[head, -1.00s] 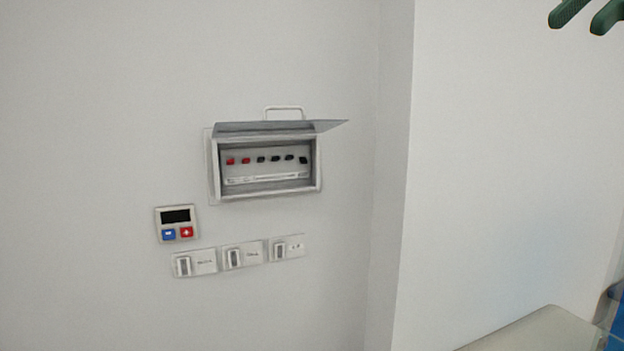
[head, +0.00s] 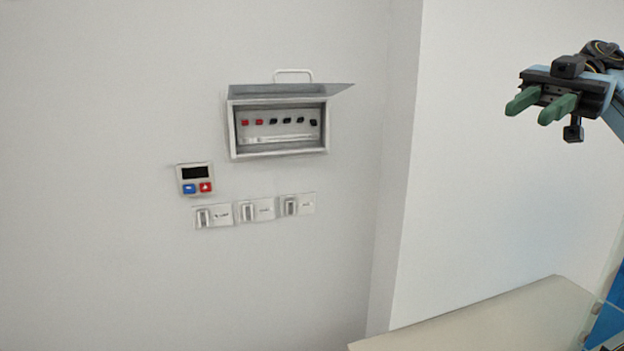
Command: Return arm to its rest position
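My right gripper (head: 533,108) is at the upper right of the head view, in front of the white wall. Its two green fingers point to the left and are apart, with nothing between them. It is well to the right of the breaker box and clear of it. My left gripper is not in view.
A breaker box (head: 278,153) with its cover (head: 290,90) raised is on the wall, with red and black switches inside. A small control panel (head: 195,179) and three wall switches (head: 257,209) sit below. A pale counter (head: 480,318) is at the lower right.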

